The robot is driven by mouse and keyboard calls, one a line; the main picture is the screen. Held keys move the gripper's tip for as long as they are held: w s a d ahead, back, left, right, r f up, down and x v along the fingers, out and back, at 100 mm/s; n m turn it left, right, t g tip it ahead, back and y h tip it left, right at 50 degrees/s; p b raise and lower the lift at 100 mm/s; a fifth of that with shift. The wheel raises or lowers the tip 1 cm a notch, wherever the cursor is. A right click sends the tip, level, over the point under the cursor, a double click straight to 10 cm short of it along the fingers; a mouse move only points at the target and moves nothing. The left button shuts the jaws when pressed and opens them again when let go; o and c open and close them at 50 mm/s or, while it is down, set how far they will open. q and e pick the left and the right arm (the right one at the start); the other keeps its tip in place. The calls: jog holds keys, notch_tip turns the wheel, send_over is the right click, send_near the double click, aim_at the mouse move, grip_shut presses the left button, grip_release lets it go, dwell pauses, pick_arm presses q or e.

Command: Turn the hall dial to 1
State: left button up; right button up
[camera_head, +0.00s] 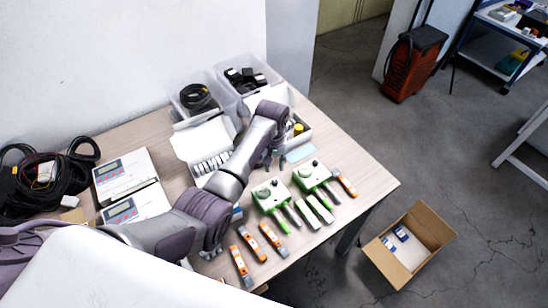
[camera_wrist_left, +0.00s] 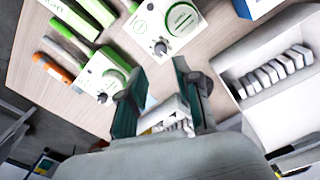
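Two green-and-white devices with dials stand on the table, a left one (camera_head: 268,194) and a right one (camera_head: 314,174). In the left wrist view, one (camera_wrist_left: 165,25) shows at the top, with a dark knob and a round green-rimmed part. The other (camera_wrist_left: 108,72) is partly hidden by a finger. I cannot read any dial setting. My left gripper (camera_head: 274,158) hangs above the table behind the devices, apart from both. Its fingers (camera_wrist_left: 156,105) are spread. White items show between them, apparently farther off. My right gripper is out of view.
A box of white pieces (camera_head: 208,152) and two scale-like meters (camera_head: 122,172) lie left. Bins (camera_head: 198,97) stand behind. Green-handled and orange tools (camera_head: 270,238) lie in front. A cardboard box (camera_head: 408,245) is on the floor.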

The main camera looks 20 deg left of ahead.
pick_arm(q)
jog(key=shift+r, duration=1.6)
jog(key=shift+s, duration=0.1)
